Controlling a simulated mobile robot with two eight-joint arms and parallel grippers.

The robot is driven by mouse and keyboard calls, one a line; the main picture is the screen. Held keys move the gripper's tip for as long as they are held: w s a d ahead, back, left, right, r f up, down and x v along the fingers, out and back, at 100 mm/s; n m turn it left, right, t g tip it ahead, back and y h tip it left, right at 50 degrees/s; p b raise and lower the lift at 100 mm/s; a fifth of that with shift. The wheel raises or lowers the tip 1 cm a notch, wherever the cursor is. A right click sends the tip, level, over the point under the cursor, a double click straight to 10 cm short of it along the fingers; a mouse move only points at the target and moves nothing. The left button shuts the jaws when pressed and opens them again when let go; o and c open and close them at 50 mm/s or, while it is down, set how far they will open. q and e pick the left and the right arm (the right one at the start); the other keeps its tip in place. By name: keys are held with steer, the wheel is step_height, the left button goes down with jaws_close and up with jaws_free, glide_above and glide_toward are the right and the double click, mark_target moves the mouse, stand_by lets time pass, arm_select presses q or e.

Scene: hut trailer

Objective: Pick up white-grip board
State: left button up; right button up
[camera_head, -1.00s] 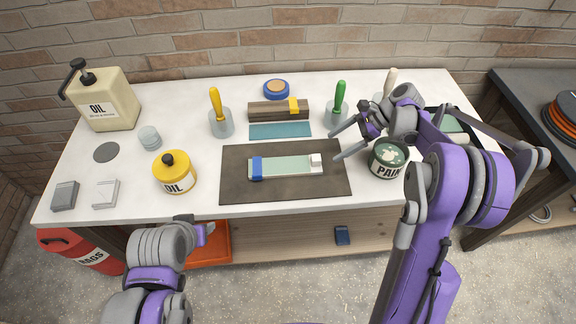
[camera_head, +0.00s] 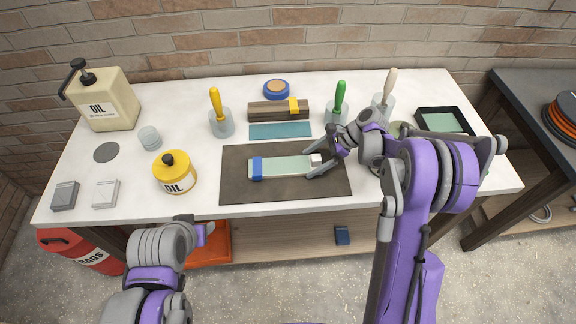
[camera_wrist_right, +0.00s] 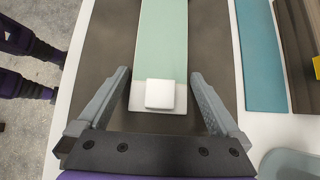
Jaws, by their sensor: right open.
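The white-grip board (camera_head: 285,167) is a pale green strip lying flat on a dark mat (camera_head: 235,193), with a blue band at its left end and a white block grip (camera_head: 315,159) at its right end. My right gripper (camera_head: 314,165) is open at the board's right end. In the right wrist view the white grip (camera_wrist_right: 160,94) sits between the two spread fingers of the right gripper (camera_wrist_right: 156,100), with a gap on each side. My left arm shows at the lower left; its gripper (camera_head: 207,229) is low, in front of the bench, and its jaws are unclear.
A yellow oil can (camera_head: 175,175) stands left of the mat. A teal strip (camera_head: 280,130) and a brown block (camera_head: 272,111) lie behind it. Brushes in cups stand along the back. The paint can is mostly hidden behind my right arm. A black tray (camera_head: 445,109) is at right.

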steer(key=c, duration=1.2)
step_height(320, 180, up, 10)
steer(key=shift+r, duration=0.1)
steer(key=shift+f, duration=4.5)
steer(key=shift+f, duration=0.55)
